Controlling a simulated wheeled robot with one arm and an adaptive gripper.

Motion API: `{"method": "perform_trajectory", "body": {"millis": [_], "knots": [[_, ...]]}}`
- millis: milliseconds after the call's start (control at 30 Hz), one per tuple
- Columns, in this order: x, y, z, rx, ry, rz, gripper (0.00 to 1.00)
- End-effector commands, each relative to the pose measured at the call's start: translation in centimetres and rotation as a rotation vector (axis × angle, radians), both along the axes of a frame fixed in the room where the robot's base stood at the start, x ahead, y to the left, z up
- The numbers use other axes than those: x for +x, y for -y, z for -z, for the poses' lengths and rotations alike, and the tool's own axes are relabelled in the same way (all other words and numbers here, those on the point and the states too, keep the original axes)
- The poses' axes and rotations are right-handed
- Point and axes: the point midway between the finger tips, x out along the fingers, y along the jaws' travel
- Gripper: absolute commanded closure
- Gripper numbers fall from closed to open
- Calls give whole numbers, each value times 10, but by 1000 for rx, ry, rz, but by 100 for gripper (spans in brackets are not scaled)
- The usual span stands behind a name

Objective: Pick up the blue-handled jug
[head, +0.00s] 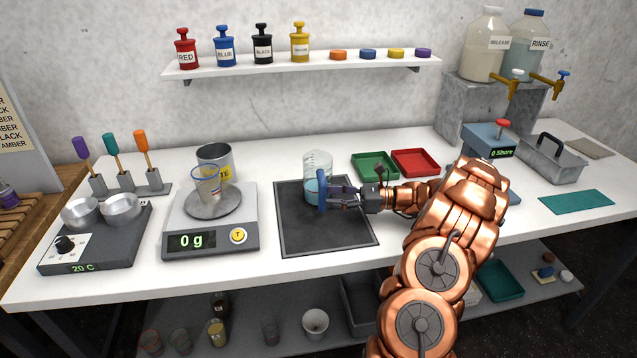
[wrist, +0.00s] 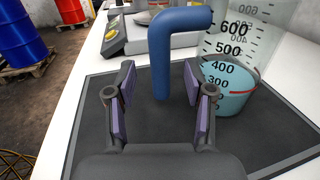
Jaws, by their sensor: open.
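The blue-handled jug (head: 317,163) is a clear graduated vessel with light blue liquid in its lower part. It stands upright on the black mat (head: 352,237). Its blue handle (wrist: 165,60) rises between and just beyond the spread fingers in the wrist view, and the jug body (wrist: 232,85) is to the right of it. My gripper (head: 338,198) is open at the handle, and its purple pads (wrist: 160,97) stand on either side with gaps visible. In the head view the gripper covers part of the jug. Whether the fingertips overlap the handle in depth is hard to tell.
A scale (head: 210,240) reading 0 g, with a clear cup (head: 207,186) on it, stands left of the mat. A metal can (head: 215,157) is behind it. Green (head: 375,168) and red (head: 416,163) trays lie behind right. A shelf (head: 300,66) hangs above.

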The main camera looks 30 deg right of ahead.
Motion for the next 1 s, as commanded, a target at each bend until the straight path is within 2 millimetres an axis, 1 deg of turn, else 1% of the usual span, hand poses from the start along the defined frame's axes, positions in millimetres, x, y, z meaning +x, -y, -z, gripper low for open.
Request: {"method": "perform_trajectory", "body": {"millis": [33, 200, 367, 533, 567, 1000], "knots": [[4, -7, -5, 1, -2, -2, 47], [17, -23, -5, 0, 0, -4, 47], [21, -28, -4, -1, 2, -4, 47], [21, -28, -3, -1, 2, -4, 47], [21, -28, -3, -1, 2, -4, 49], [21, -28, -3, -1, 1, -4, 95]]}}
